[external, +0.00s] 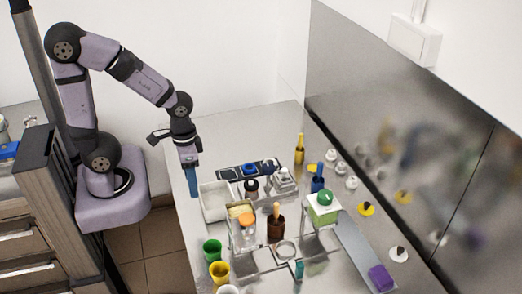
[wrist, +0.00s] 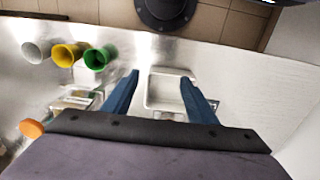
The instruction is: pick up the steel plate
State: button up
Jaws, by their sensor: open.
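My gripper (external: 194,193) hangs fingers-down at the left edge of the steel counter, beside a white square tray (external: 214,206). In the wrist view, the two blue fingers of my gripper (wrist: 160,76) are spread apart with nothing held between them. The white tray (wrist: 161,103) shows between and below the fingers. A flat grey-blue strip (external: 362,249) lies at the right side of the counter, well away from my gripper. It may be the steel plate, but I cannot tell for sure. No other clear steel plate shows.
Green (external: 212,249) and yellow (external: 220,271) cups stand at the front left. An orange-lidded jar (external: 247,229), a brown cup (external: 275,230) and a green-and-white box (external: 323,211) crowd the middle. A purple block (external: 381,278) is by the strip. The counter's back left is clear.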

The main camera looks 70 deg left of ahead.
dwell(0.3)
jog(key=c, duration=0.8)
jog(key=shift+w, duration=0.1)
